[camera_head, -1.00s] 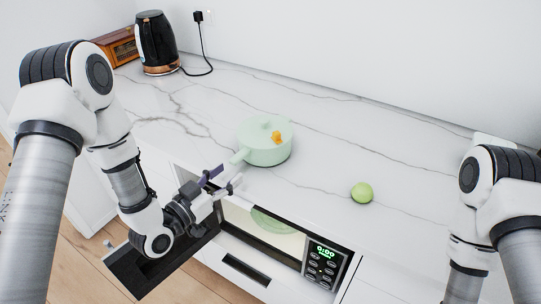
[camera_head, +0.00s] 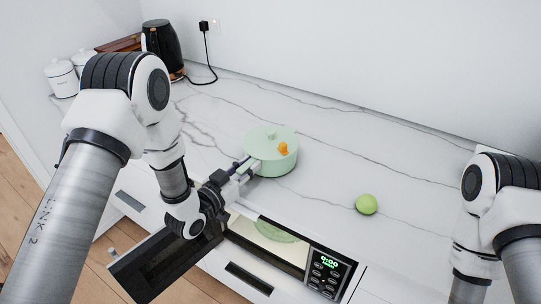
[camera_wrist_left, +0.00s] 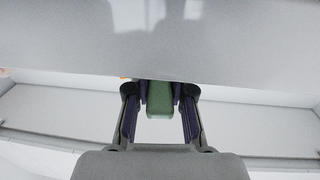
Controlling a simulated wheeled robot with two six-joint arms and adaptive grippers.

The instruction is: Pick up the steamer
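The task's steamer appears to be the pale green lidded pot (camera_head: 272,160), upright on the marble counter with its handle pointing toward my left arm. A small orange thing (camera_head: 283,148) is on its lid. My left gripper (camera_head: 246,170) is at the handle and hides most of it in the head view. In the left wrist view, the green handle (camera_wrist_left: 160,104) lies between the fingers, with a pad close against each side; they look shut on it. My right arm shows at the right edge; its gripper is out of view.
Below the counter is an appliance with a lit panel (camera_head: 325,273) and an open dark door (camera_head: 160,268) under my left arm. A black kettle (camera_head: 160,45) stands far back left. The counter behind the pot is clear.

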